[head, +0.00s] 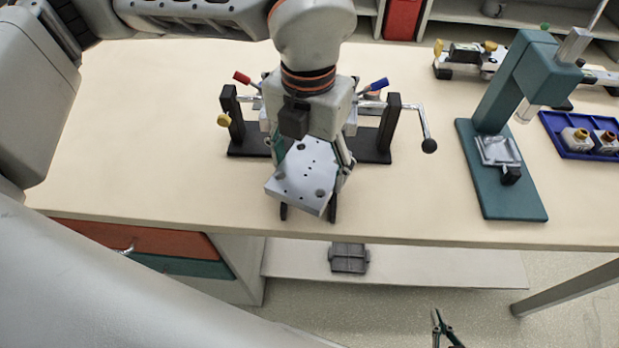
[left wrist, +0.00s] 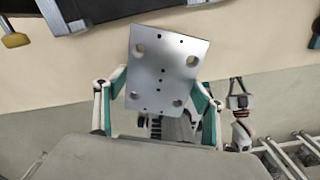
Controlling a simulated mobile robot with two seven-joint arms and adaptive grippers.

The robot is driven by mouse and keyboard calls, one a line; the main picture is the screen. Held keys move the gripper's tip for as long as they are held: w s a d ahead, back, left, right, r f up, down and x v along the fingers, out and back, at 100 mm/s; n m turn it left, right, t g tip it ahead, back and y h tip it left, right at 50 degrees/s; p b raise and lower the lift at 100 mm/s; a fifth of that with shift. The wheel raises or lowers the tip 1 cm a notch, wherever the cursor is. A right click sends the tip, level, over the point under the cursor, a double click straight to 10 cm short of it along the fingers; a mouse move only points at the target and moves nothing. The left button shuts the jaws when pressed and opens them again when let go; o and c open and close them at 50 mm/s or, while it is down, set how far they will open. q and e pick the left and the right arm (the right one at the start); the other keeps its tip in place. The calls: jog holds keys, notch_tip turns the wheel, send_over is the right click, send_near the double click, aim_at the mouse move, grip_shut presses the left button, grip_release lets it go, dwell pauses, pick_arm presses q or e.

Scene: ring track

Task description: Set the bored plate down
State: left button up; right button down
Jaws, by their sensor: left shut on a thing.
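The bored plate (head: 303,177) is a light grey square block with several holes, tilted in the head view. My left gripper (head: 308,211) is shut on it, with a dark fingertip showing at each side. The plate is near the bench's front edge, in front of a dark-based fixture with a crank; its height over the bench is unclear. The left wrist view shows the plate's holed face (left wrist: 162,70) between the gripper's green-sided fingers. My right gripper (head: 442,325) shows only in part, low in the head view, away from the plate; its opening is unclear.
The fixture (head: 372,150) has red and blue levers. A green press (head: 515,200) stands right of it, then a blue tray (head: 572,152) with small parts. A clamp rail (head: 465,62) lies behind. The bench top (head: 130,130) is clear on the left. Drawers (head: 150,240) sit below.

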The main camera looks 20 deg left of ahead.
aim_at(309, 182)
pick_arm(q)
notch_tip(309, 182, down, 4)
jog(key=shift+f+b, duration=0.1)
jog(key=shift+b, duration=0.25)
jog(key=o, duration=1.8)
jog(key=shift+f, duration=0.2)
jog(key=shift+c, duration=0.2)
jog(key=shift+r, duration=0.1)
